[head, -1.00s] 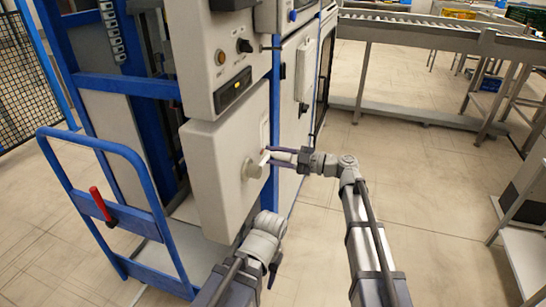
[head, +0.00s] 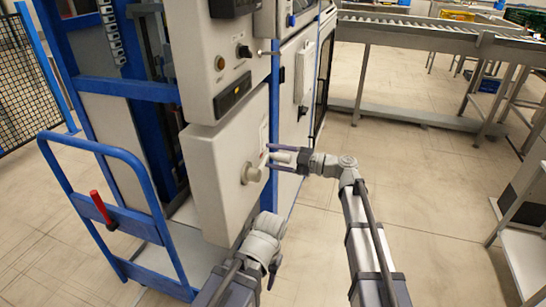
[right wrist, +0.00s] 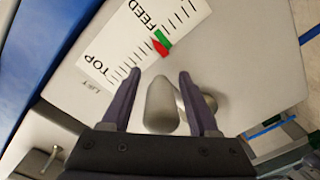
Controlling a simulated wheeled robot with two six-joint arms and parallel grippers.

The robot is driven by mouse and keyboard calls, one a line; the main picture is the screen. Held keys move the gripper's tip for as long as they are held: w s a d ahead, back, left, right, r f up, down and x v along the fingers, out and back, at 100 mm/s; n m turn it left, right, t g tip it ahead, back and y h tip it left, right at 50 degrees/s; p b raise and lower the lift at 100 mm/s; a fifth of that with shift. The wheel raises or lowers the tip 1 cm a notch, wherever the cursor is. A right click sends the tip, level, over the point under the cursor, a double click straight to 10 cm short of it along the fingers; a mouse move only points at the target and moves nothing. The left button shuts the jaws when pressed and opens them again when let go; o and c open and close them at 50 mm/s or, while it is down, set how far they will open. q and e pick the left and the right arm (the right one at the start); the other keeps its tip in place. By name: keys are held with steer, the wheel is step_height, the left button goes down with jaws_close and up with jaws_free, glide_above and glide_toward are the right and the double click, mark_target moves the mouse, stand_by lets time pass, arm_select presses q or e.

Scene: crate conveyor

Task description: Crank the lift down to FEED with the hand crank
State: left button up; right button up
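The hand crank has a round hub (head: 250,174) on the beige cabinet front and a pale handle (head: 283,157) sticking out. My right gripper (head: 268,157) is around the handle with its fingers apart. In the right wrist view the grey handle (right wrist: 161,105) stands between the two open fingers (right wrist: 158,85), with gaps on both sides. The lift scale (right wrist: 142,45) reads TOP at one end and FEED towards the other. Its red pointer (right wrist: 159,48) sits right beside the green mark (right wrist: 163,38), on the TOP side.
A blue trolley frame (head: 145,185) with a red-handled lever (head: 98,203) stands at the left. A control panel (head: 225,70) is above the crank. A roller conveyor (head: 420,30) runs across the back right. The floor at centre right is clear.

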steer(key=shift+o, duration=0.3)
steer(key=v, duration=0.8)
steer(key=shift+a+f, duration=0.1)
stand_by(1.3)
